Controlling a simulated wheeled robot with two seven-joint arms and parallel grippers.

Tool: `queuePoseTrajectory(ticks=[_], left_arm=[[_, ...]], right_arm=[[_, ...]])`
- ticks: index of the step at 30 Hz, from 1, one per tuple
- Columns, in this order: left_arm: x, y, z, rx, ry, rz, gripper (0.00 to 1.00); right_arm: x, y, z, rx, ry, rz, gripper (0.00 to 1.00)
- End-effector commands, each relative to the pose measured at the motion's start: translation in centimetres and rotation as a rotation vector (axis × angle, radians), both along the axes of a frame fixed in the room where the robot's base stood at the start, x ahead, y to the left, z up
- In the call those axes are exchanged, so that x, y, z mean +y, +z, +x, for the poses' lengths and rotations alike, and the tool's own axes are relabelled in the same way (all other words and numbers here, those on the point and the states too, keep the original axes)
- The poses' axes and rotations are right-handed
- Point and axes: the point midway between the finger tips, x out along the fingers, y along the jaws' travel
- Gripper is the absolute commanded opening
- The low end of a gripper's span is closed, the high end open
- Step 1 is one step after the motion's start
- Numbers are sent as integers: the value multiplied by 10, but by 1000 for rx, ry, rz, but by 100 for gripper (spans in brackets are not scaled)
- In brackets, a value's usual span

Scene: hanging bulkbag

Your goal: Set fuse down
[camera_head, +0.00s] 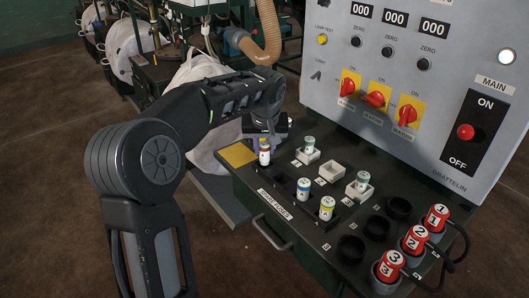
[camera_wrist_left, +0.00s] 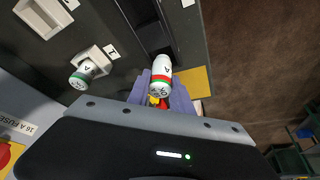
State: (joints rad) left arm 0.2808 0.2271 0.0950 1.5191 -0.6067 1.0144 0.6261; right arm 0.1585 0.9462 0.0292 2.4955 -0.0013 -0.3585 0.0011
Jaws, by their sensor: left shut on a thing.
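My left gripper (camera_head: 264,134) points down over the far end of the black spare-fuse rack (camera_head: 285,178). It is shut on a white fuse (camera_head: 264,155) with coloured bands, which hangs upright below it. In the left wrist view the held fuse (camera_wrist_left: 160,76) shows between the fingers (camera_wrist_left: 160,103), over the rack's end. I cannot tell whether its base touches the rack. Two other fuses, one (camera_head: 304,190) and another (camera_head: 327,208), stand in the rack. My right gripper is not in view.
White sockets 1 (camera_head: 299,158) and 3 (camera_head: 353,196) hold fuses; the middle white socket (camera_head: 331,172) is empty. A yellow pad (camera_head: 237,154) lies left of the rack. Red plugs (camera_head: 413,241) and black round holders stand at right. The control panel (camera_head: 430,75) rises behind.

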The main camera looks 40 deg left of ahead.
Motion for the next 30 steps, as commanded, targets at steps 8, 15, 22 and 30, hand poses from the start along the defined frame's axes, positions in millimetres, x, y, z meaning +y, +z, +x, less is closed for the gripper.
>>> queuePoseTrajectory(ticks=[8, 15, 22, 30], left_arm=[[0, -19, 0, -1, 0, 1, 0], [0, -23, 0, -1, 0, 1, 0], [0, -22, 0, 0, 1, 0, 42], [0, -22, 0, 0, 1, 0, 48]], right_arm=[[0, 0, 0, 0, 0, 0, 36], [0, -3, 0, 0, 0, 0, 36], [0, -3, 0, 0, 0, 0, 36], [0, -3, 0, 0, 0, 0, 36]])
